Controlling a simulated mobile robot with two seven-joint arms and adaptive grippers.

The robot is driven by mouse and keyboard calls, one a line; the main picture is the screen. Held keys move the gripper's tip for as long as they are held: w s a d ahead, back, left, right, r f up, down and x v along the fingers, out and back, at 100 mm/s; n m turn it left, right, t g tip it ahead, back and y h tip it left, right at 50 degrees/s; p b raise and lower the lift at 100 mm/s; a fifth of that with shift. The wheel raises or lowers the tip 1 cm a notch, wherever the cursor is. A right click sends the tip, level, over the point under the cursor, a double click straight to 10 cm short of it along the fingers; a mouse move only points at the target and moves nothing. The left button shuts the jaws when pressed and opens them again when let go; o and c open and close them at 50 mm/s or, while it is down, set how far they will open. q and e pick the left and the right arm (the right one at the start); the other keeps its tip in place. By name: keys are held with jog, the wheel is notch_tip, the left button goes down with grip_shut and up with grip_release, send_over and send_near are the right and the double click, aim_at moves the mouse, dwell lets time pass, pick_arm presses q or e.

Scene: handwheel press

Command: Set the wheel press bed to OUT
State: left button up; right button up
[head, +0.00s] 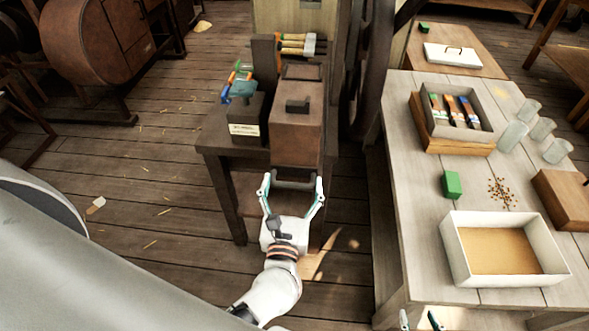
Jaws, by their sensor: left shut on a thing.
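A brown box-shaped body (297,138) with a dark block (297,105) on top stands on a small dark wooden table. I take it for the wheel press, but no handwheel can be made out. A dark bar-like handle (296,174) is at its front lower edge. My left gripper (293,182) reaches up from below, its two fingers on either side of this handle and shut on it. The bed behind the handle cannot be made out. My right gripper (420,318) shows only its fingertips at the bottom edge, apart with nothing between them.
A labelled dark box (246,129), its text unreadable, stands left of the press. The pale workbench (405,170) on the right holds a white tray (452,255), a green block (452,184), a grey box (437,97) and several glass jars (513,135).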

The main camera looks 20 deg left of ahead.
pick_arm(q)
jog(key=v, duration=0.3)
jog(key=shift+s+d+f, duration=0.1)
jog(key=shift+s+d, duration=0.2)
jog(key=shift+s, duration=0.05)
jog(key=shift+f, duration=0.1)
jog(key=o, duration=1.3)
jog(key=shift+s, duration=0.15)
jog(key=v, duration=0.7)
jog(key=shift+s, duration=0.3)
